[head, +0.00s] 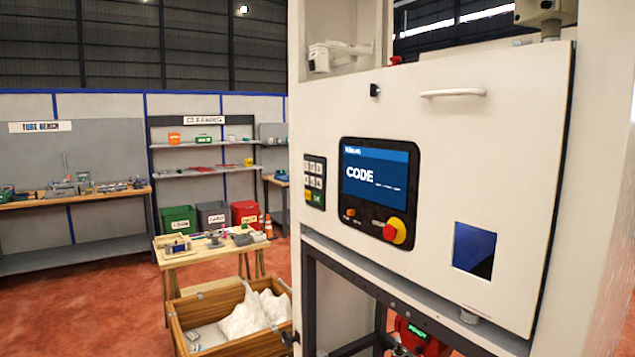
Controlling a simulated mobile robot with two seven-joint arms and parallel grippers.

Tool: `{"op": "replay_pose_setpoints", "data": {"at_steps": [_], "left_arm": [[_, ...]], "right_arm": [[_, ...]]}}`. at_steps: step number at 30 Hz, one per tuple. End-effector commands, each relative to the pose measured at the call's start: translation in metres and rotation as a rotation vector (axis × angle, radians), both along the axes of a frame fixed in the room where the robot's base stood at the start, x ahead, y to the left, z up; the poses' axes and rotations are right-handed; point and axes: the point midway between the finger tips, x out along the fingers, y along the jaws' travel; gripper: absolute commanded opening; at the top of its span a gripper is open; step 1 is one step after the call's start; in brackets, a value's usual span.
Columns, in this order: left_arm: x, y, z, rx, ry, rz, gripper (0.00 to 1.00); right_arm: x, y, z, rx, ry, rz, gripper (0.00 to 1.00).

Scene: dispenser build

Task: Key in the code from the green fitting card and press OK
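A white dispenser cabinet (440,130) fills the right half of the head view. Its dark panel holds a blue screen (376,178) reading "CODE" followed by small dashes. Left of the screen is a small keypad (315,182) with pale keys and a green key at its lower right. The key labels are too small to read surely. A red knob on a yellow base (394,231) and a small orange button (350,212) sit below the screen. I cannot make out a green fitting card. Neither of my grippers is in view.
A small wooden table (185,259) with assorted parts stands left of the cabinet. A wooden crate (190,312) with white bags is in front of it. Green, grey and red bins, shelves and a tube bench (70,200) stand behind. The red floor (80,315) at left is clear.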

Motion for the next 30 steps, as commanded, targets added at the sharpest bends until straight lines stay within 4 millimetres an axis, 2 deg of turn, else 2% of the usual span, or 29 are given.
{"op": "replay_pose_setpoints", "data": {"at_steps": [5, 9, 11, 30], "left_arm": [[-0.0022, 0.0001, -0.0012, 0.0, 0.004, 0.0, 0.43], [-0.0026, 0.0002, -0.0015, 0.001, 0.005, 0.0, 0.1], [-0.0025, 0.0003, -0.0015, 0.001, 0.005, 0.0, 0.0], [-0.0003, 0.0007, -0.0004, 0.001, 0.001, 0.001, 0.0]], "right_arm": [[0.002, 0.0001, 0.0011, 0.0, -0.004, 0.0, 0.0], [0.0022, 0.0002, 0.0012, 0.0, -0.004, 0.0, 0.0], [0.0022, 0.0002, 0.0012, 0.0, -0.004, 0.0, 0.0], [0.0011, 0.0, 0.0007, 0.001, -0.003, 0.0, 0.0]]}}
